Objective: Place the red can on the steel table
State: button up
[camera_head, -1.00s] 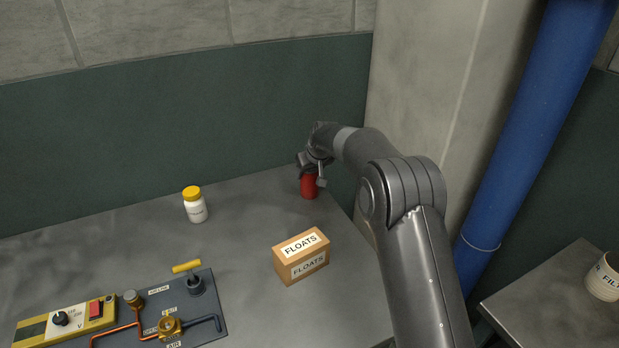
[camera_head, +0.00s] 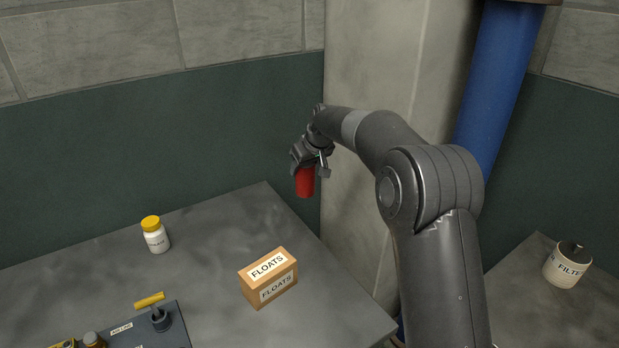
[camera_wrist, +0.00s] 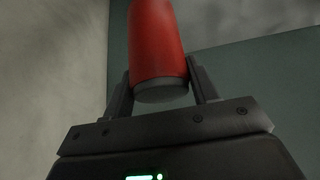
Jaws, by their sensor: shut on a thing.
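The red can (camera_head: 304,184) hangs from my gripper (camera_head: 309,170) in the head view, with its lower part showing below the fingers. It appears raised, against the dark green wall just beyond the back right corner of the left grey table (camera_head: 215,235). In the wrist view the red can (camera_wrist: 156,42) sits between both fingers of my gripper (camera_wrist: 160,82), with its grey end rim facing the palm side. A second grey table (camera_head: 530,300) stands at the lower right. I cannot tell by look which table is the steel one.
A FLOATS box (camera_head: 268,278), a yellow-capped white bottle (camera_head: 155,236) and a valve panel (camera_head: 165,335) stand on the left table. A FILTER canister (camera_head: 567,266) stands on the right table. A blue pipe (camera_head: 495,85) and a concrete pillar (camera_head: 390,75) rise behind my arm.

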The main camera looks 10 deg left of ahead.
jog(key=shift+d+r, duration=0.2)
jog(key=shift+d, duration=0.15)
jog(key=d+f, duration=0.2)
jog(key=d, duration=3.4)
jog(key=s+d, duration=0.5)
jog(key=d, duration=0.6)
jog(key=s+d, duration=0.5)
jog(key=d, duration=0.6)
jog(key=s+d+m, duration=0.1)
jog(key=s+d, duration=0.9)
jog(key=s, duration=0.4)
jog(key=s+d, duration=1)
jog(key=s, duration=0.4)
jog(key=w+a+f, duration=0.3)
jog(key=w+f, duration=0.7)
jog(key=f, duration=0.1)
jog(key=shift+w+f+t+h, duration=0.3)
jog(key=shift+f, duration=0.1)
